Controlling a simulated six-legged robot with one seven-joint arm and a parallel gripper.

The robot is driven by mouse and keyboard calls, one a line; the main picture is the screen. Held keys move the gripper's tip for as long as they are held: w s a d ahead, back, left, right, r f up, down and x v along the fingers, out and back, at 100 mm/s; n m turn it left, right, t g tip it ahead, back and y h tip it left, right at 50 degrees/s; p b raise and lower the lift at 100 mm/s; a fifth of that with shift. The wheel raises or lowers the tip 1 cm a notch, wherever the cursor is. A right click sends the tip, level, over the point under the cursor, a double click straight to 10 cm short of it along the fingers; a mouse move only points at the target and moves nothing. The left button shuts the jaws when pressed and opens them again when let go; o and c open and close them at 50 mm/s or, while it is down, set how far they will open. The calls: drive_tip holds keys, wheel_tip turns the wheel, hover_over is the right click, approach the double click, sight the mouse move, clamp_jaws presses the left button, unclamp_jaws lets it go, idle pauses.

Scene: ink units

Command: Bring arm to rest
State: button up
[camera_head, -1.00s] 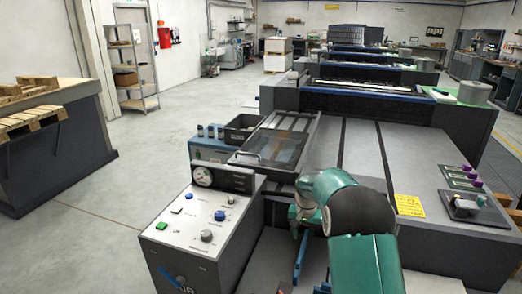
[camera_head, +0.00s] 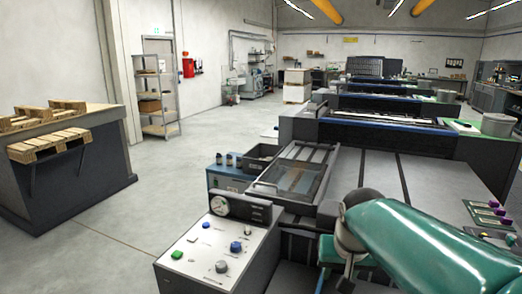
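My arm shows at the lower right as a thick teal link (camera_head: 425,245) with a dark grey joint at its left end. The link slants from the lower right corner up to that joint, over the front of the ink unit. My gripper (camera_head: 345,270) hangs below the joint at the bottom edge, small and partly hidden. I cannot make out its fingertips or whether it holds anything.
A control panel (camera_head: 214,250) with a gauge and knobs stands just left of my arm. An ink unit with a glass-lidded tray (camera_head: 294,175) lies ahead. Purple knobs (camera_head: 493,209) sit at right. A pallet bench (camera_head: 100,165) stands left, with clear floor between.

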drive_tip(key=s+a+n+t, duration=0.1)
drive_tip(key=s+t, duration=0.1)
drive_tip(key=s, duration=1.2)
drive_tip(key=shift+s+f+n, duration=0.25)
drive_tip(key=shift+s+n, duration=0.05)
drive_tip(key=shift+s, duration=0.1)
idle(1.4)
